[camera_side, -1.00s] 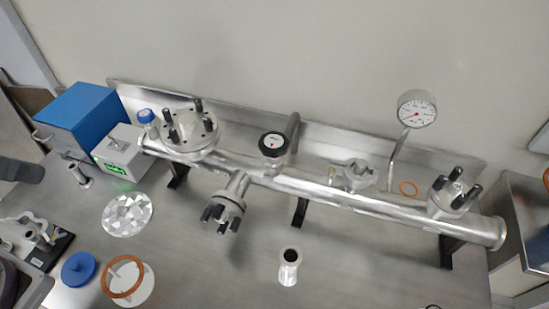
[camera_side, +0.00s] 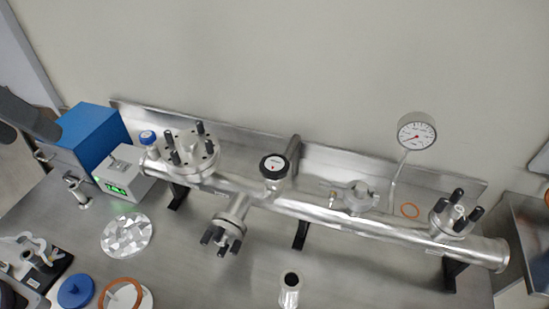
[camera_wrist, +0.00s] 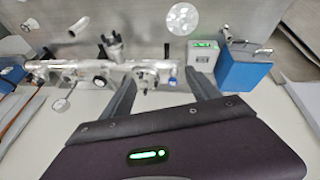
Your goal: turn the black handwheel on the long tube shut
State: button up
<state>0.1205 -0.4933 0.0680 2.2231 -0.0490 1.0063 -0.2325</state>
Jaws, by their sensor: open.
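The black handwheel (camera_side: 274,167), a round black knob with a white centre and a small red mark, sits on a short neck above the middle of the long silver tube (camera_side: 325,213). The wrist view also shows the tube from farther off, running across the upper left, with a small dark round knob (camera_wrist: 100,82) that looks like the handwheel. My gripper (camera_wrist: 160,77) is open, its two dark fingers spread apart with nothing between them. It is well away from the handwheel and does not touch it. The side view does not show the fingers.
Flanges with black studs (camera_side: 188,155) and a dial gauge (camera_side: 417,131) stand along the tube. A blue box (camera_side: 88,143) and a grey unit with a green display (camera_side: 124,175) stand at left. Loose parts, including a steel fitting (camera_side: 290,287), lie on the bench in front.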

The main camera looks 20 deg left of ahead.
jog(key=w+d+r+n+g, duration=0.1)
jog(key=w+d+n, duration=0.15)
jog(key=w, duration=0.35)
jog(key=w+d+r+n+g, duration=0.1)
jog(key=w+d+r, duration=0.1)
jog(key=w+d, duration=0.25)
jog(key=n+g+y, duration=0.1)
jog(key=n+g, duration=0.2)
jog(key=n, duration=0.3)
send_over(275, 164)
jog(key=shift+m, duration=0.25)
jog(key=f, duration=1.1)
jog(key=shift+a+f, duration=0.25)
jog(key=shift+a, duration=0.05)
jog(key=f, duration=0.6)
jog(key=shift+d+f, duration=0.3)
jog(key=shift+f, duration=0.55)
jog(key=c, duration=1.4)
